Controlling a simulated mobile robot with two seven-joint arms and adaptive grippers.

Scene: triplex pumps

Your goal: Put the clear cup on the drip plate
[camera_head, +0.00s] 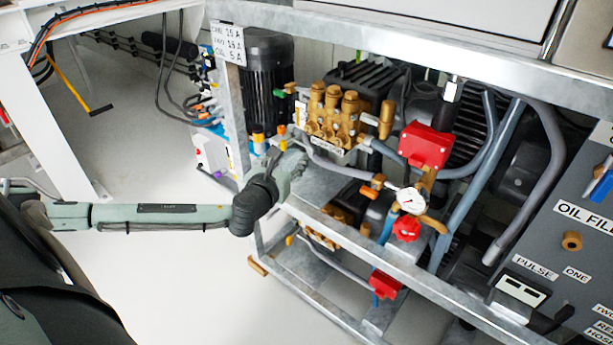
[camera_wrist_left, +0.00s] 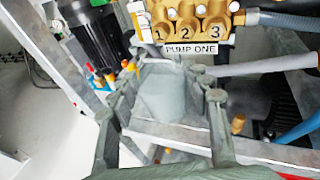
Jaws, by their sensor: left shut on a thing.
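My left gripper (camera_head: 290,160) reaches in from the left to the upper shelf, just below the brass pump head. In the left wrist view my left gripper (camera_wrist_left: 172,88) is shut on the clear cup (camera_wrist_left: 163,97), a pale see-through shape between the two fingers. The cup cannot be made out in the head view, where the gripper hides it. A flat grey metal plate (camera_head: 322,187), which looks like the drip plate, lies below and beside the gripper. Whether the cup touches it cannot be told. My right gripper is not in view.
The brass pump head (camera_head: 333,117) labelled PUMP ONE is right behind the gripper. A grey hose (camera_head: 340,168) crosses over the plate. A frame post (camera_head: 236,125) stands to the left. A red block (camera_head: 425,146) and a gauge (camera_head: 411,200) are to the right.

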